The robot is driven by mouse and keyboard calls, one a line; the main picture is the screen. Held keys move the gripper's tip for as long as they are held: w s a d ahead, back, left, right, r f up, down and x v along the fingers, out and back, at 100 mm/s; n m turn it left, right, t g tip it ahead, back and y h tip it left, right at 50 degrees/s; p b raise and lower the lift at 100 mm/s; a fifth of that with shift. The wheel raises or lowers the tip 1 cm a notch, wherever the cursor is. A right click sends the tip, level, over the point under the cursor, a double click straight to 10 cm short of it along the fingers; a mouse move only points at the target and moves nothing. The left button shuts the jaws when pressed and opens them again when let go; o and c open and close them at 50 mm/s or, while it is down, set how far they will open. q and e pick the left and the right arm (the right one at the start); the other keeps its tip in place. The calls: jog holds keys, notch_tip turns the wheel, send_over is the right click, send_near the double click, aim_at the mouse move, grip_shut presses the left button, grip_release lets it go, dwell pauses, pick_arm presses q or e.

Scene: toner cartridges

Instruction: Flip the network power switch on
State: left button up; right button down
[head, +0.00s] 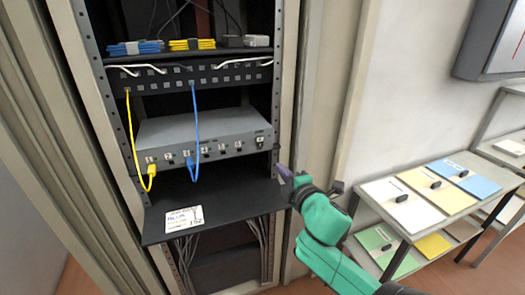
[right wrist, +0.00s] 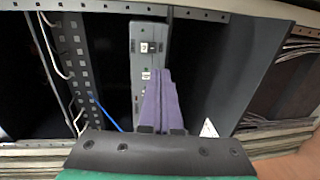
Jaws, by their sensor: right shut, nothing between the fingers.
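The grey network unit (head: 205,128) sits in the rack above a black shelf, with a row of ports along its front. A small switch with a white surround (head: 260,140) is at the right end of that front; its position is too small to read. In the right wrist view the unit's front (right wrist: 138,62) stands on end, with the switch (right wrist: 149,47) near its top. My right gripper (head: 282,172) is shut and empty, right of and a little below the switch, apart from it in the head view. Its purple fingers (right wrist: 160,95) point toward the unit. My left gripper is not in view.
A blue cable (head: 195,130) and a yellow cable (head: 133,130) hang from the patch panel (head: 190,78) to the unit. The black shelf (head: 240,205) below juts out and carries a white label (head: 184,219). A side table with folders (head: 405,200) stands at right.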

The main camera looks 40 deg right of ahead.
aim_at(260, 146)
jog(key=shift+s+a+r, duration=0.15)
jog(key=shift+a+r, duration=0.05)
jog(key=shift+r, duration=0.3)
jog(key=p+x, duration=0.1)
jog(key=x, duration=0.5)
jog(key=p+x, duration=0.2)
jog(key=x, duration=0.5)
jog(key=shift+r, duration=0.2)
jog(key=shift+w+d+f, duration=0.1)
jog(key=shift+w+f, duration=0.1)
jog(key=shift+w, duration=0.4)
